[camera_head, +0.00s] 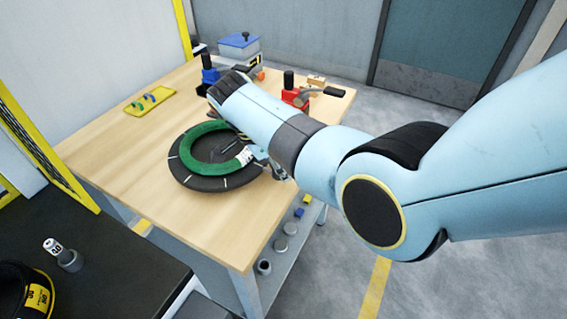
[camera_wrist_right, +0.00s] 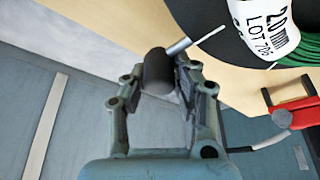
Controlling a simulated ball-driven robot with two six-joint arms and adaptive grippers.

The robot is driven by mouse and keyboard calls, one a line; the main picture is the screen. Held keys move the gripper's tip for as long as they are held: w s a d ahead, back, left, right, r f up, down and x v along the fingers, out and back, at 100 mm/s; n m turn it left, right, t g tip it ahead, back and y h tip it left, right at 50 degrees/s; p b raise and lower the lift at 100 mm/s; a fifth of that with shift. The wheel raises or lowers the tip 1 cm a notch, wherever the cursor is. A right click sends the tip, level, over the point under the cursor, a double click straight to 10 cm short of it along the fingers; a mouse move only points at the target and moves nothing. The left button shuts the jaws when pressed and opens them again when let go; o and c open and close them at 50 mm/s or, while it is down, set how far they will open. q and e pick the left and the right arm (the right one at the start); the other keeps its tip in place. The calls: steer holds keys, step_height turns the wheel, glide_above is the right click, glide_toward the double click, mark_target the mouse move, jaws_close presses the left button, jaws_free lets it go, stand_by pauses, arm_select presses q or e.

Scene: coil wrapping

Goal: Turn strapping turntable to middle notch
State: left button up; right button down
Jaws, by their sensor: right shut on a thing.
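The strapping turntable (camera_head: 192,182) is a dark disc with white marks on its rim, lying on the wooden workbench. A green coil (camera_head: 182,148) lies on it, with a white printed label (camera_head: 246,156); the label also shows in the right wrist view (camera_wrist_right: 268,28). In that view a dark cylindrical handle (camera_wrist_right: 158,68) on a metal rod stands by the turntable's edge. My right gripper (camera_wrist_right: 163,76) is shut on this handle. In the head view my right arm covers the turntable's far right part, and the handle is hidden. My left gripper is not in view.
A red tool (camera_head: 296,94) and a blue-and-black tool (camera_head: 209,70) stand at the back of the bench (camera_head: 200,225). A yellow tray (camera_head: 151,102) with small coloured pieces lies at the back left. The bench front is clear.

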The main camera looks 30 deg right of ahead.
steer(key=shift+w+a+r, duration=0.15)
steer(key=shift+w+a, duration=0.1)
steer(key=shift+a, duration=0.05)
steer(key=c, duration=1.4)
jaws_free()
steer(key=shift+c, duration=0.2)
steer(key=o, duration=0.4)
steer(key=shift+w+a, duration=0.1)
steer(key=shift+w, duration=0.05)
steer(key=shift+s+d, duration=0.2)
steer(key=v, duration=0.7)
steer(key=shift+a+r, duration=0.1)
steer(key=shift+a, duration=0.1)
